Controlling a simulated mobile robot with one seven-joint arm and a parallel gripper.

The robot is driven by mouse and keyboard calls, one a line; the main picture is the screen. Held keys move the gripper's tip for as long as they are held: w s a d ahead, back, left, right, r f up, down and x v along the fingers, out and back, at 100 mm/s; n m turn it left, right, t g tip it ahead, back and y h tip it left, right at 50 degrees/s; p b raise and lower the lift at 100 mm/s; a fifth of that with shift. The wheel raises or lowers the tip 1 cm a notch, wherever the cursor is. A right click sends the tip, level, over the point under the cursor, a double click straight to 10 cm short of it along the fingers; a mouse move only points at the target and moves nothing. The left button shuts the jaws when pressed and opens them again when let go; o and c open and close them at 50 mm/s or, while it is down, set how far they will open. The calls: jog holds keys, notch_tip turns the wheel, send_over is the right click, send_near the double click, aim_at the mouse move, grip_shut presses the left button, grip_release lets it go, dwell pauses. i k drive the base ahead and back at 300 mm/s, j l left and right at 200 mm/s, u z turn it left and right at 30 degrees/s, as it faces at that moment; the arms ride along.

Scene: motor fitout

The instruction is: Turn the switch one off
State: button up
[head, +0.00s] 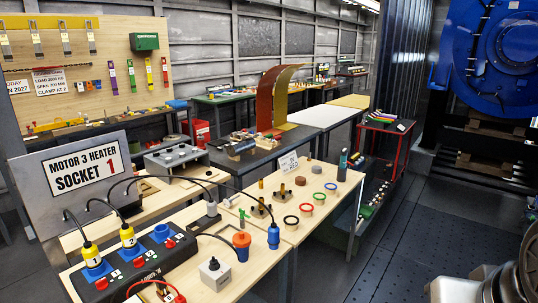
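A black socket strip (126,272) lies on the light wooden table at the lower left. It has blue sockets, with small red switches beside them: a near one (101,284), a middle one (138,262) and a far one (170,243). Two yellow plugs with black cables sit in the near blue socket (97,271) and the middle one (130,251); the far blue socket (161,233) has no plug. The switch numbers and positions are too small to read. A sign (84,170) behind reads "MOTOR 3 HEATER SOCKET 1". My gripper is not recognisable in view.
Cables arch over the strip to a white plug (212,209) and a blue connector (273,236). A grey box with a black knob (215,273) and an orange-red connector (241,245) stand to the right. Coloured rings lie on the adjoining table. The dark floor (400,240) at right is open.

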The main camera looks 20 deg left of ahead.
aim_at(102, 284)
jog(key=u, duration=1.9)
